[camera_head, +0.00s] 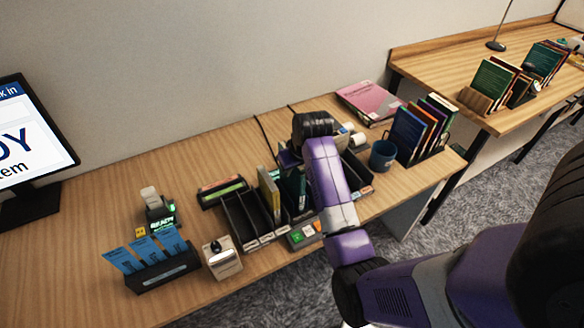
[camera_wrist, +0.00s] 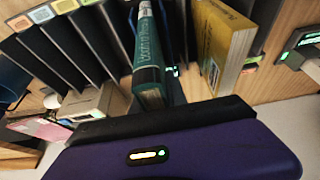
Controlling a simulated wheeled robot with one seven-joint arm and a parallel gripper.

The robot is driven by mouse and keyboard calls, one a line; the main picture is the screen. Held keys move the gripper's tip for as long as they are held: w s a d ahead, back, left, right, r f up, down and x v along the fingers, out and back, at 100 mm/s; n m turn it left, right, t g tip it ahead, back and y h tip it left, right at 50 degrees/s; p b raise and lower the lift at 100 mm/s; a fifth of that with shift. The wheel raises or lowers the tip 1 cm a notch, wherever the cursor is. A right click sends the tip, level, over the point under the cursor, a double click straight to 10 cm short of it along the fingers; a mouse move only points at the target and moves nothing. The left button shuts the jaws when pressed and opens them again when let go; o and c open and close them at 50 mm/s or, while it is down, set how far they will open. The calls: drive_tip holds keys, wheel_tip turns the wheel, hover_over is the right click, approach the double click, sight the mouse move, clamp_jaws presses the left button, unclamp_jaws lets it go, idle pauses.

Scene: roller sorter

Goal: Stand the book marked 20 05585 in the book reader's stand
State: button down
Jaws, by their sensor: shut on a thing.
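A teal book (camera_head: 293,188) stands among the black slots near the middle of the desk, partly hidden by my arm. In the wrist view the teal book (camera_wrist: 150,62) shows its spine, with lettering too blurred to read as 20 05585. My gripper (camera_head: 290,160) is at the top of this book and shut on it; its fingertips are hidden. A yellow book (camera_head: 268,192) stands apart to the left, and also shows in the wrist view (camera_wrist: 225,45). I cannot tell which device is the book reader's stand.
A blue mug (camera_head: 383,155) and a rack of books (camera_head: 421,130) are at right. A card holder (camera_head: 163,268) and small scanner (camera_head: 158,208) are at left.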

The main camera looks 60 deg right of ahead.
drive_tip(key=shift+f, duration=0.55)
drive_tip(key=c, duration=1.2)
unclamp_jaws()
drive_tip(key=shift+c, duration=0.2)
drive_tip(key=b+v, duration=0.1)
drive_tip(key=v, duration=0.6)
drive_tip(key=shift+s+a+r, duration=0.1)
drive_tip(key=shift+r, duration=0.3)
